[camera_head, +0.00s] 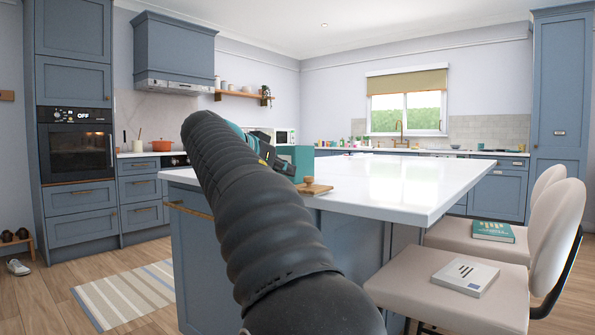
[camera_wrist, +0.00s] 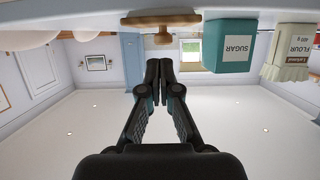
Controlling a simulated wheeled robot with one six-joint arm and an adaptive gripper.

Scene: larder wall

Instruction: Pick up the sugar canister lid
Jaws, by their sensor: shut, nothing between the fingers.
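The sugar canister lid is a wooden disc with a knob. In the head view the lid (camera_head: 314,187) lies knob up on the white island top, just right of my gripper (camera_head: 277,160). The wrist picture is upside down; there the lid (camera_wrist: 160,20) is at the top, beyond the fingertips and apart from them. The teal canister lettered SUGAR (camera_wrist: 229,45) stands to its right. In the head view, a teal body (camera_head: 299,156) shows partly behind my gripper. In the wrist view my gripper (camera_wrist: 158,67) is shut and empty.
A flour bag (camera_wrist: 292,50) stands next to the canister in the wrist view. The island top (camera_head: 400,185) is clear to the right of the lid. Padded stools, one holding a white book (camera_head: 465,276) and another a teal book (camera_head: 493,231), stand along the right side.

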